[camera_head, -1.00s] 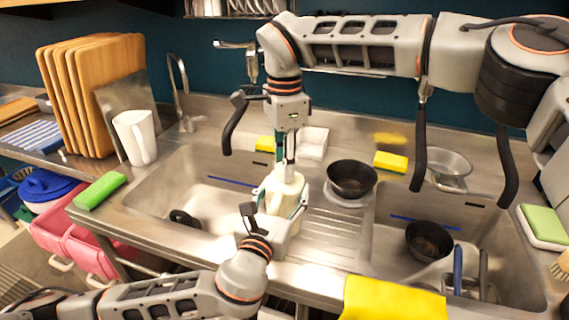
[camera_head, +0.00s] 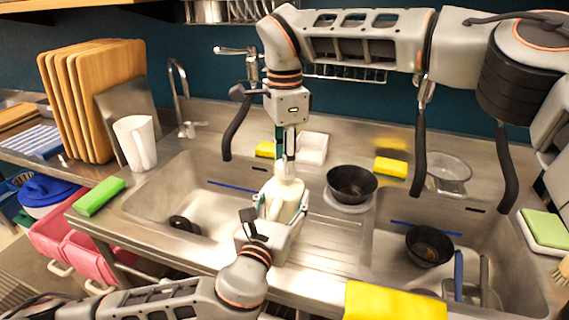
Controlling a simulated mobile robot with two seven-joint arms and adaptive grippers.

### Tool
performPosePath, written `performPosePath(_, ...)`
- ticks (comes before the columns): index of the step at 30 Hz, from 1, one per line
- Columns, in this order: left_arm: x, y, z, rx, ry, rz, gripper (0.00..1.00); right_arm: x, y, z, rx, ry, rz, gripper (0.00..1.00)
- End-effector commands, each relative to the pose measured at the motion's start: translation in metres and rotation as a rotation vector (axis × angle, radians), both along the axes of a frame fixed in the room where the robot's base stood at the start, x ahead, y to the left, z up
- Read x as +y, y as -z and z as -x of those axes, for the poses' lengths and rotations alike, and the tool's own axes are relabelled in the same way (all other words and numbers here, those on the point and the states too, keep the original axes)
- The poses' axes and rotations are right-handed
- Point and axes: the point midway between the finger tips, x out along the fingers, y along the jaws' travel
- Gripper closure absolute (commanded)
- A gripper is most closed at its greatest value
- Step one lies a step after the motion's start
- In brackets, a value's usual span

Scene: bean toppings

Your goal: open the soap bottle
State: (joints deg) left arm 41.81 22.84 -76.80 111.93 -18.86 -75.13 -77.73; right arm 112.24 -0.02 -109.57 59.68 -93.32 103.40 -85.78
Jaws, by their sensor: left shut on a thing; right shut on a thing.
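The pale cream soap bottle (camera_head: 287,196) stands upright over the metal strip between the left basin and the ridged drainboard. My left gripper (camera_head: 284,202) reaches in from the front and is shut around the bottle's body, one finger on each side. My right gripper (camera_head: 285,155) points straight down from above and is shut on the top of the bottle, at its cap. The cap itself is mostly hidden between the fingers.
A dark bowl (camera_head: 352,183) stands close to the right of the bottle. Another dark bowl (camera_head: 429,246) lies in the right basin. A white dish (camera_head: 312,147) and yellow sponges (camera_head: 390,166) sit behind. A white pitcher (camera_head: 135,143) and green sponge (camera_head: 99,197) are at left. A yellow cloth (camera_head: 394,301) hangs in front.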

Motion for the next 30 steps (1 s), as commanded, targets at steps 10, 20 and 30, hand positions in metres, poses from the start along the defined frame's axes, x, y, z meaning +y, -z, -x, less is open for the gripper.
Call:
performPosePath(10,0.000,0.000,0.000,0.000,0.001,0.001,1.00,0.000,-0.003,0.000,-0.001,0.000,0.000,0.98)
performPosePath(20,0.000,0.000,0.000,0.000,0.001,0.001,1.00,0.000,-0.038,0.000,-0.002,0.000,0.000,0.98)
performPosePath(30,0.000,0.000,0.000,0.000,0.001,0.001,0.24,0.000,-0.040,0.000,0.000,-0.001,0.000,0.98)
